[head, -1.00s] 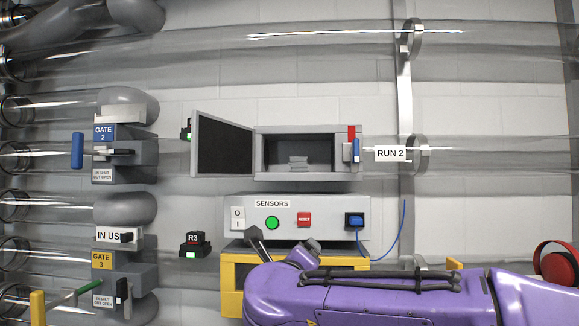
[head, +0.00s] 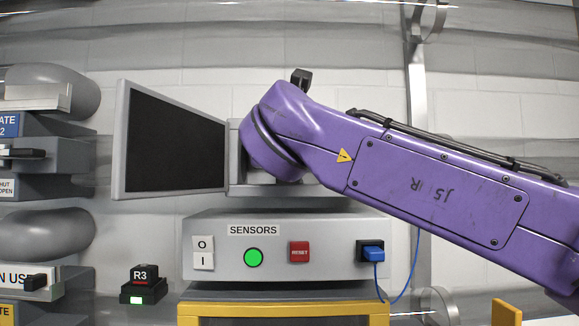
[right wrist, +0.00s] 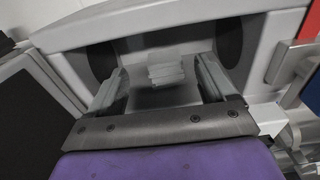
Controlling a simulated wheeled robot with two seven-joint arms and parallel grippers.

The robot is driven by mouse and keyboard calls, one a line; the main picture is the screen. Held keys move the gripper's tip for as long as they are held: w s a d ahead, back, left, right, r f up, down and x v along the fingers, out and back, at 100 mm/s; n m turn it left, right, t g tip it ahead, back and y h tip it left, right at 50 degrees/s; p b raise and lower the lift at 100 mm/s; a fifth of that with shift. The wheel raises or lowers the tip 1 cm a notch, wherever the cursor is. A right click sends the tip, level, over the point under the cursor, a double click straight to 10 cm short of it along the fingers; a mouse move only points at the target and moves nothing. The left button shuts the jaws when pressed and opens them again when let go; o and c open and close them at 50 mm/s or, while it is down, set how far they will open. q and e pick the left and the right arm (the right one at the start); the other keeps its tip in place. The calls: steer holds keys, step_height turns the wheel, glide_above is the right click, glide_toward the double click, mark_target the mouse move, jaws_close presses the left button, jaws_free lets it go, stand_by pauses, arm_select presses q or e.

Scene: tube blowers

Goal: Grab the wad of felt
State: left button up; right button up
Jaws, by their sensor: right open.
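The wad of felt (right wrist: 167,74) is a small pale grey layered stack on the floor of an open grey box (right wrist: 85,30). In the right wrist view my right gripper (right wrist: 160,68) is open, with one finger on each side of the wad and apart from it. The fingers reach into the box mouth. In the head view my purple right arm covers the box opening, the wad and the gripper's fingers. My left gripper is not in view.
The box's dark-faced door (head: 172,142) stands open to the left. Below is the sensors panel (head: 225,270) with a green light, a red reset button (head: 299,252) and a blue plug (head: 373,253) on a cable. A gate unit stands at far left.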

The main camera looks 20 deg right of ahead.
steer(key=p+x, duration=0.2)
steer(key=x, duration=0.4)
steer(key=shift+s+d+f+p, duration=0.1)
steer(key=shift+d+f+p, duration=0.05)
steer(key=shift+p, duration=0.25)
steer(key=shift+w+d+f, duration=0.1)
steer(key=shift+w+d, duration=0.05)
steer(key=shift+w, duration=0.05)
steer(key=shift+s, duration=0.1)
steer(key=c, duration=1)
steer(key=shift+c, duration=0.2)
